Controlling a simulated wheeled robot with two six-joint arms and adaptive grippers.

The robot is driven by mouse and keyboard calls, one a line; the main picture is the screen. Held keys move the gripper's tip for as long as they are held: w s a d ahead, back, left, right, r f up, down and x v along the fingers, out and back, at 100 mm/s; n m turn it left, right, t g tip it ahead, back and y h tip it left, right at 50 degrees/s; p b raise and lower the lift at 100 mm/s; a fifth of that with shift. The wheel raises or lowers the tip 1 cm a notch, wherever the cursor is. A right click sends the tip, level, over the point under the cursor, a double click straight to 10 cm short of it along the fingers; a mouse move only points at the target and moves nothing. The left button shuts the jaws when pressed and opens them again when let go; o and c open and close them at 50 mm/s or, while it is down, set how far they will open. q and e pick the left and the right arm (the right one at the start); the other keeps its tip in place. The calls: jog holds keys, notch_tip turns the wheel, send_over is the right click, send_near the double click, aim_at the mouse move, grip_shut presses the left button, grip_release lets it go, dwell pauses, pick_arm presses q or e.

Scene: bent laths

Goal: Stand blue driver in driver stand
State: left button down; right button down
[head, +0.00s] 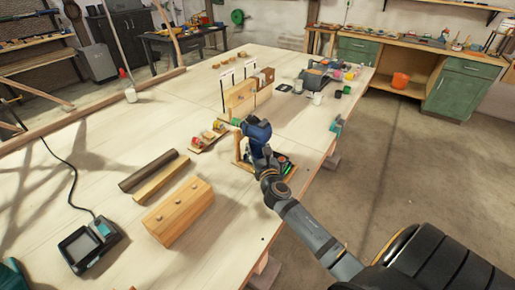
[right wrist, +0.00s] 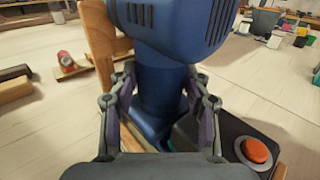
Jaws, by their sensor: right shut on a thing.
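The blue driver (head: 257,130) is upright or nearly so, with its head at the top and a green nose pointing left in the head view. My right gripper (head: 266,158) is shut on its handle; in the right wrist view the two fingers (right wrist: 160,108) press the blue driver (right wrist: 165,75) from both sides. A wooden stand (head: 241,157) is right beside and below the driver; its upright (right wrist: 99,40) shows left of the driver in the right wrist view. The driver's foot is largely hidden, so I cannot tell whether it rests in the stand. My left gripper is out of view.
A dark box with a red button (right wrist: 257,151) is close to the right finger. Wooden blocks (head: 178,212) and a dark bar (head: 148,170) lie to the left. Upright boards (head: 240,97) stand behind. The table's right edge is close to my right arm.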

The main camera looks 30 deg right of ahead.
jog(key=shift+f+b, duration=0.3)
jog(key=shift+b, duration=0.1)
dwell(0.3)
jog(key=c, duration=0.6)
grip_release()
jog(key=shift+o, duration=0.2)
jog(key=shift+s+f, duration=0.1)
jog(key=shift+f, duration=0.2)
jog(key=v, duration=1.2)
jog(key=shift+r, duration=0.3)
jog(key=shift+f, duration=0.1)
